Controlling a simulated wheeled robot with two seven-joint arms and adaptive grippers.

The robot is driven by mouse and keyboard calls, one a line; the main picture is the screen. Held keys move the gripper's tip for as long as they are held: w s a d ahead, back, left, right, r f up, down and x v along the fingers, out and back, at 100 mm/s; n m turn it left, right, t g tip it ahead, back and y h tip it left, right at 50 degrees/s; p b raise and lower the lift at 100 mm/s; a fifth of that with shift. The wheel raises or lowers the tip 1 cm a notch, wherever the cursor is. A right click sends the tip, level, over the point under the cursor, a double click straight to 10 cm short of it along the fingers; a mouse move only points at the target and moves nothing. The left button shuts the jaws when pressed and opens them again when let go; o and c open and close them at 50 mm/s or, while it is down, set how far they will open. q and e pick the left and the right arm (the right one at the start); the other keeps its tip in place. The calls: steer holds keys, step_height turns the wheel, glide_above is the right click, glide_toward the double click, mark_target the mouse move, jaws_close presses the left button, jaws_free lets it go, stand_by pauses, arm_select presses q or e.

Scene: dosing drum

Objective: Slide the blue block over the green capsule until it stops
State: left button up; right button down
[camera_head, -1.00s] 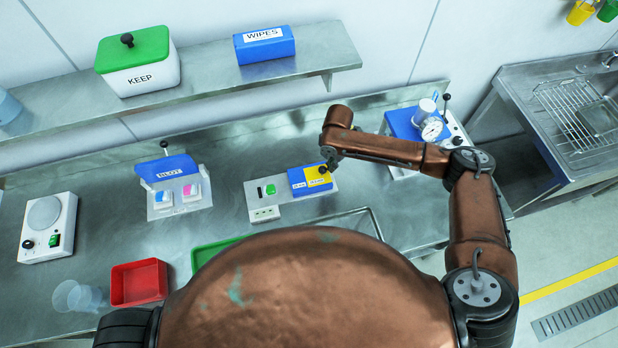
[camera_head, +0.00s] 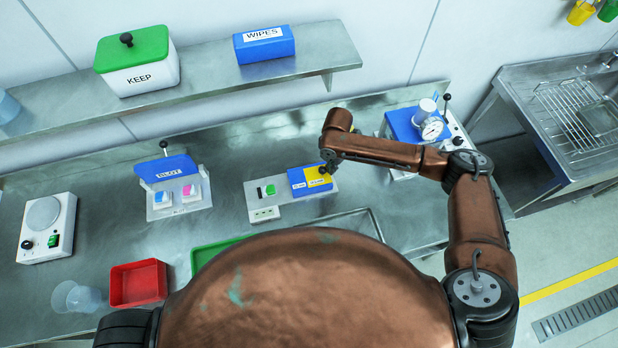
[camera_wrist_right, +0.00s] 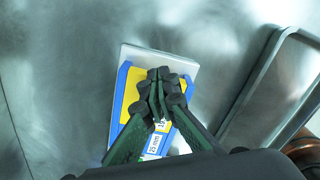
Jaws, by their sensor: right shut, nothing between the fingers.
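The blue block (camera_head: 299,181), with a yellow panel on top, sits on a light grey base plate (camera_head: 286,210) on the bench. The green capsule (camera_head: 269,189) lies left of the block, with a black part beside it, and is uncovered. My right gripper (camera_head: 327,168) is at the right end of the block. In the right wrist view the shut, empty gripper (camera_wrist_right: 160,76) is over the yellow panel of the block (camera_wrist_right: 123,88); I cannot tell whether it touches. The capsule is not clearly seen there. My left gripper does not show.
Left of the plate stands a blue-lidded BLOT unit (camera_head: 167,170). A blue device with a gauge (camera_head: 406,125) stands right of my arm. A steel tray (camera_head: 349,221), green tray (camera_head: 207,254) and red bin (camera_head: 139,283) are at the front.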

mark_target(295, 181)
steer(key=shift+a, duration=0.15)
steer(key=shift+s+a+p, duration=0.25)
steer(key=shift+a, duration=1)
steer(key=shift+s+a+p, duration=0.25)
steer(key=shift+a, duration=0.95)
steer(key=shift+s+a+p, duration=0.25)
steer(key=shift+a, duration=1)
steer(key=shift+s+a, duration=0.25)
steer(key=shift+a, duration=1)
steer(key=shift+s+a, duration=0.2)
steer(key=shift+a, duration=1)
steer(key=shift+s+a, duration=0.25)
steer(key=shift+a, duration=1)
steer(key=shift+w+d+p, duration=0.1)
steer(key=shift+d+p, duration=0.6)
steer(key=shift+d, duration=0.1)
step_height(295, 181, up, 8)
steer(key=p, duration=0.7)
